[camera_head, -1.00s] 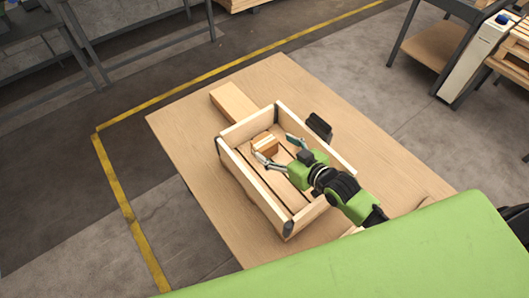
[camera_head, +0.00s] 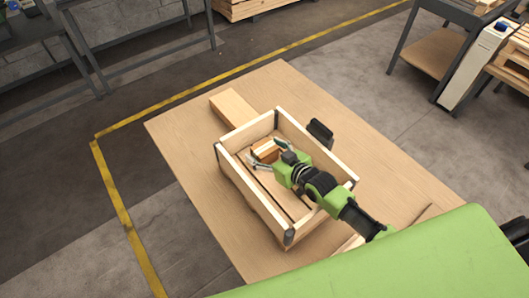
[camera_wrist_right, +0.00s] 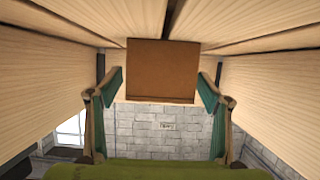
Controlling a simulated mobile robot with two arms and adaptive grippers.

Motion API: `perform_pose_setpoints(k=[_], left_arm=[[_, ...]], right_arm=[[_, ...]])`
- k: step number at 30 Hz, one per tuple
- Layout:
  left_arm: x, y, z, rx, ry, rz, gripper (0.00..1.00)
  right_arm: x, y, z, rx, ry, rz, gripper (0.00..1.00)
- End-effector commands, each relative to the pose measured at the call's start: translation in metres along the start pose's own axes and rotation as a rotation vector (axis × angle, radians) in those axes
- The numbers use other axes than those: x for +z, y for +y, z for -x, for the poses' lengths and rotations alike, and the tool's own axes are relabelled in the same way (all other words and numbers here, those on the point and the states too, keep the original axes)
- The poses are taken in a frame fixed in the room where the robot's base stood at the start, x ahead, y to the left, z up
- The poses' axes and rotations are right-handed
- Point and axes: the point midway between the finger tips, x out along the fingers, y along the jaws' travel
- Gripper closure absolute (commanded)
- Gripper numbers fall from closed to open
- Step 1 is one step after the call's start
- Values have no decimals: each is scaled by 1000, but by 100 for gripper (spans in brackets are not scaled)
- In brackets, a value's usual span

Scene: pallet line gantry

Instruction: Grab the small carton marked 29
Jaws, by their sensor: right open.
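A small brown carton (camera_head: 266,149) sits inside a wooden crate (camera_head: 248,131), near its far end. No number is readable on it. My right gripper (camera_head: 268,156) reaches into the crate from the right and is open, with a finger on either side of the carton. In the right wrist view the carton (camera_wrist_right: 161,70) is centred ahead, between and slightly beyond the spread green-padded fingers (camera_wrist_right: 160,95). Gaps show between the fingers and the carton. My left gripper is not in view.
The crate stands on a wooden table (camera_head: 190,140) and its walls surround the gripper closely. A long light block (camera_head: 232,107) lies beyond the crate, and a black object (camera_head: 320,132) is at its right side. The table's left part is clear.

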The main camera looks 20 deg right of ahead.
Motion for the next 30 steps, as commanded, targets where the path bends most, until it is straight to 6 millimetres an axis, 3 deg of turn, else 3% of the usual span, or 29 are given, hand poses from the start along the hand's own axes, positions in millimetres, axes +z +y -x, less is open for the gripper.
perform_pose_setpoints(k=[9, 15, 30], left_arm=[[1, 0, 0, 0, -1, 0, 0], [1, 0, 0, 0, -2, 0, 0], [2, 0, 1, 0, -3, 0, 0]], right_arm=[[0, 0, -5, 0, 0, 0, 28], [0, 0, -4, 0, 0, 0, 78], [-13, 0, 0, -1, 5, 1, 78]])
